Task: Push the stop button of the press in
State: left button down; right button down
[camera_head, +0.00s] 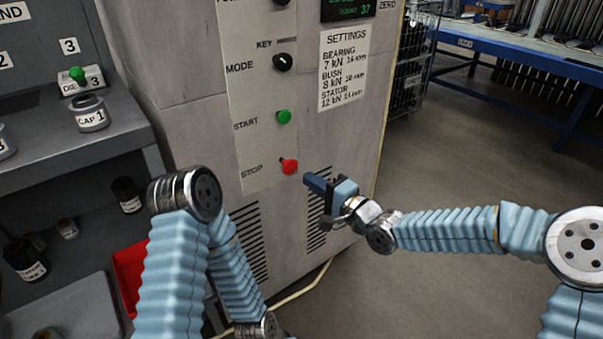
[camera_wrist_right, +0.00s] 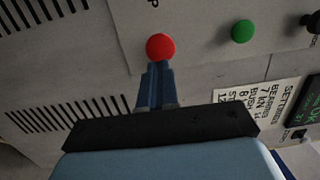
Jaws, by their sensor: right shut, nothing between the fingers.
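The red stop button (camera_head: 289,166) sticks out from the light panel on the front of the grey press (camera_head: 190,110), beside the STOP label. It also shows in the wrist view (camera_wrist_right: 160,46). My right gripper (camera_head: 307,180) is shut and empty. Its fingertips are just right of and slightly below the button in the head view, with a small gap. In the right wrist view the fingertips (camera_wrist_right: 157,68) point at the button's lower edge; contact cannot be told there. My left arm is at the lower left; its gripper is out of view.
A green start button (camera_head: 284,117) sits above the stop button, with a black mode knob (camera_head: 283,62) higher up. A settings label (camera_head: 344,64) is to the right. A bench with caps (camera_head: 91,113) stands left. Open floor lies right, before a blue table (camera_head: 520,60).

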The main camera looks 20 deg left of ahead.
aim_at(293, 168)
jog(key=x, duration=0.4)
jog(key=shift+a, duration=0.1)
jog(key=shift+w, duration=0.1)
jog(key=shift+a+f, duration=0.1)
jog(key=shift+x, duration=0.75)
jog(key=shift+w, duration=0.15)
